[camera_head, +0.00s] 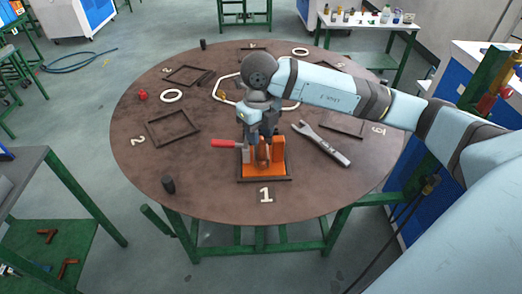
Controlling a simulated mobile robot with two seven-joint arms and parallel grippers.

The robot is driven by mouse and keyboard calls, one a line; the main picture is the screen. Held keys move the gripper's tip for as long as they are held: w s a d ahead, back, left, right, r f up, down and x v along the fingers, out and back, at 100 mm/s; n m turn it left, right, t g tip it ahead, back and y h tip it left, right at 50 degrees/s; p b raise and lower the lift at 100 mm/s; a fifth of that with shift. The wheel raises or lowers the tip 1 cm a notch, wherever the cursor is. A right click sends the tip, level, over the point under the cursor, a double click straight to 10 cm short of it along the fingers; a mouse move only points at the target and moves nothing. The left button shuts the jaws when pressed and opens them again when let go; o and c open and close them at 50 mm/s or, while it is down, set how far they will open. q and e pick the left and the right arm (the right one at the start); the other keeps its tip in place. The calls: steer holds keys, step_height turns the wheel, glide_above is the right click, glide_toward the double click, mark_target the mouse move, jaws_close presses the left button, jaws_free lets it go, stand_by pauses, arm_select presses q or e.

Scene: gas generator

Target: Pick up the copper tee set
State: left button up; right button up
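My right arm reaches in from the right, and my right gripper (263,138) points down over an orange stand (277,167) in the square frame by the number 1. A small copper-brown part shows against the stand, just below the fingers; I cannot tell whether it is the copper tee set or whether the fingers touch it. The finger gap is too small and covered to read. My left gripper is not in view.
The round brown table (210,190) also holds a red-handled tool (224,143) beside the stand, a large wrench (322,144), a white ring (172,96), a red item (142,95) and a black cylinder (168,185). The table's front left is mostly clear.

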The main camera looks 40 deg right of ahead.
mark_target(263, 143)
steer(key=f, duration=0.3)
steer(key=s+f+p, duration=0.1)
steer(key=shift+d+f, duration=0.2)
steer(key=shift+f, duration=0.15)
steer(key=shift+w+f, duration=0.1)
steer(key=shift+f, duration=0.45)
jaws_close()
